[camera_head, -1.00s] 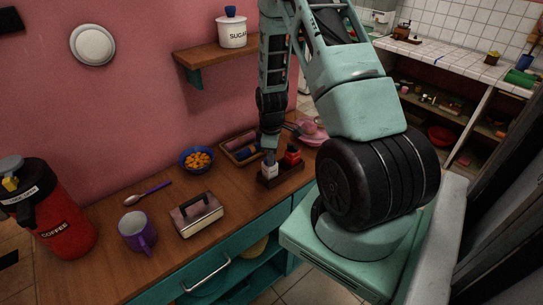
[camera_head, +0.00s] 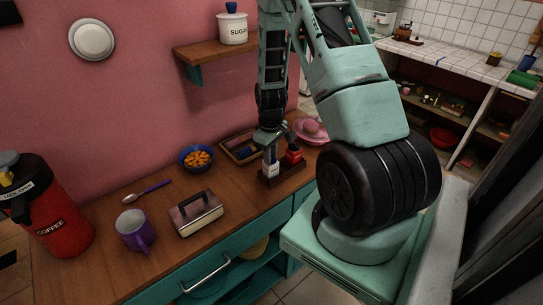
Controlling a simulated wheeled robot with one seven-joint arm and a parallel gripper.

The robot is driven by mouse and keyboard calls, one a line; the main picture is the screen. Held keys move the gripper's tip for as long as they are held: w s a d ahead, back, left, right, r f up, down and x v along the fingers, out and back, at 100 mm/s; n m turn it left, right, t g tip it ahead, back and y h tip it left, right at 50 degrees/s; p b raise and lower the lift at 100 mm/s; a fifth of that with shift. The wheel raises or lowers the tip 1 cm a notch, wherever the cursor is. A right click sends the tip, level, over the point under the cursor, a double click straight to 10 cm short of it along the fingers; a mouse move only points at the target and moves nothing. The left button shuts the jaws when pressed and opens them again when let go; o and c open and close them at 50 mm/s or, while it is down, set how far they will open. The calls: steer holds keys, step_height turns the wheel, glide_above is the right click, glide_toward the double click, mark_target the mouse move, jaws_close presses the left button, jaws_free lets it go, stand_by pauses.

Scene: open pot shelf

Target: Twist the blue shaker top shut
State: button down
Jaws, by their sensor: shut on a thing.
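The blue-topped shaker (camera_head: 271,169) has a pale body and stands upright in a dark wooden caddy (camera_head: 286,174) on the counter. My gripper (camera_head: 271,154) comes down from above and is shut on the shaker's top. The fingers mostly hide the blue top, so I cannot tell how far round it sits. A red shaker (camera_head: 293,153) stands in the same caddy, just right of my gripper and very close to it.
A tray with rolled cloths (camera_head: 241,148) lies behind the caddy. A blue bowl of orange food (camera_head: 197,158), a butter dish (camera_head: 196,213), a purple mug (camera_head: 135,230) and a spoon (camera_head: 148,191) are to the left. Pink plates (camera_head: 311,131) are behind right. A shelf (camera_head: 213,53) hangs above.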

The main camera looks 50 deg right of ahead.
steer(key=m, duration=0.2)
steer(key=m+b, duration=0.1)
steer(key=m, duration=0.3)
steer(key=shift+w+a+b, duration=0.15)
steer(key=shift+w+b, duration=0.15)
steer(key=shift+w+m+b, duration=0.2)
steer(key=shift+m+b, duration=0.1)
steer(key=shift+m, duration=2.9)
steer(key=c, duration=1.2)
jaws_free()
steer(key=shift+c, duration=0.2)
step_height(320, 180, up, 18)
steer(key=b, duration=0.2)
steer(key=shift+f, duration=0.25)
